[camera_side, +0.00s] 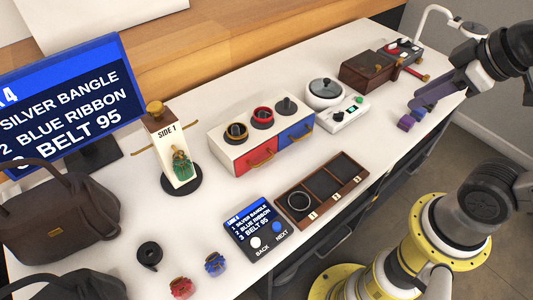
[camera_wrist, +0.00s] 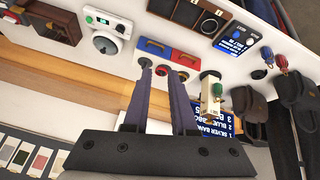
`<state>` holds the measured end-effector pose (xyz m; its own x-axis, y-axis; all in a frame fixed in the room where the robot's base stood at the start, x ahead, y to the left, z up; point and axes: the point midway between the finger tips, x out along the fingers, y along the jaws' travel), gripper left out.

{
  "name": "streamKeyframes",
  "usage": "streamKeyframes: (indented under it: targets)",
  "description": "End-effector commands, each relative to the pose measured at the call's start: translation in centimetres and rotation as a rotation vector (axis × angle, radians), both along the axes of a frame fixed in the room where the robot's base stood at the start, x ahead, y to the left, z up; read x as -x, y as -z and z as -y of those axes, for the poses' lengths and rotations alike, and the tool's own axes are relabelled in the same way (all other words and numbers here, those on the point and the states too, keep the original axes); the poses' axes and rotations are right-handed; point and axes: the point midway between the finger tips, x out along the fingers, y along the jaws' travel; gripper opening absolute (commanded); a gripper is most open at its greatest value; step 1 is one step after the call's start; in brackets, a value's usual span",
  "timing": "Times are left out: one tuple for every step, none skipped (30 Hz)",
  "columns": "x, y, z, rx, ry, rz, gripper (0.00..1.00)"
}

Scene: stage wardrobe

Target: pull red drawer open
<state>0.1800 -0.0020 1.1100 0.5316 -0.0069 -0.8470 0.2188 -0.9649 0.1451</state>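A white cabinet (camera_side: 220,150) in the side view has a red drawer (camera_side: 254,161) on the left and a blue drawer (camera_side: 297,133) on the right. Both look shut, each with a brass handle; the red drawer's handle (camera_side: 262,157) faces the table's front. My gripper (camera_side: 422,100) is at the far right, well away from the cabinet, above the table's front edge. In the wrist view the red drawer (camera_wrist: 185,60) shows beyond my gripper (camera_wrist: 162,72). Its two purple fingers are apart with nothing between them. The fingertips overlap the cabinet's top knobs in that view.
A scale (camera_side: 325,93) stands right of the cabinet, and a brown box (camera_side: 366,72) is beyond it. A sign stand (camera_side: 178,155) with a green pouch is on the left. A compartment tray (camera_side: 322,188) and a button panel (camera_side: 258,229) lie in front. White tabletop separates them from the drawers.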

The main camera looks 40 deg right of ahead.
Motion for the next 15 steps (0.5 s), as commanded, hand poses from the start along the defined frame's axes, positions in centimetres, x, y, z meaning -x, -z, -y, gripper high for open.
streamKeyframes:
  targets:
    - [-1.0,-0.7,0.0,0.04,-0.059,0.01,0.25]
    - [-1.7,-1.1,0.0,0.065,-0.098,0.015,0.25]
    - [-2.7,-1.5,-0.1,0.1,-0.154,0.016,0.25]
    - [-3.5,-1.7,-0.2,0.127,-0.198,0.017,0.25]
    - [-4.3,-2.0,-0.3,0.154,-0.242,0.016,0.25]
    - [-5.5,-2.2,-0.5,0.187,-0.299,0.012,0.25]
    - [-6.3,-2.3,-0.6,0.21,-0.342,0.008,0.25]
    - [-7.2,-2.4,-0.9,0.233,-0.385,0.004,0.25]
    - [-8.5,-2.4,-1.2,0.264,-0.443,-0.003,0.25]
    - [-9.5,-2.3,-1.5,0.286,-0.488,-0.01,0.25]
    - [-10.5,-2.1,-1.8,0.308,-0.535,-0.017,0.25]
    - [-11.9,-1.8,-2.3,0.337,-0.598,-0.028,0.25]
    - [-13.0,-1.5,-2.8,0.36,-0.646,-0.037,0.25]
    - [-14.1,-1.1,-3.2,0.38,-0.696,-0.047,0.25]
    - [-15.6,-0.4,-3.9,0.406,-0.759,-0.061,0.25]
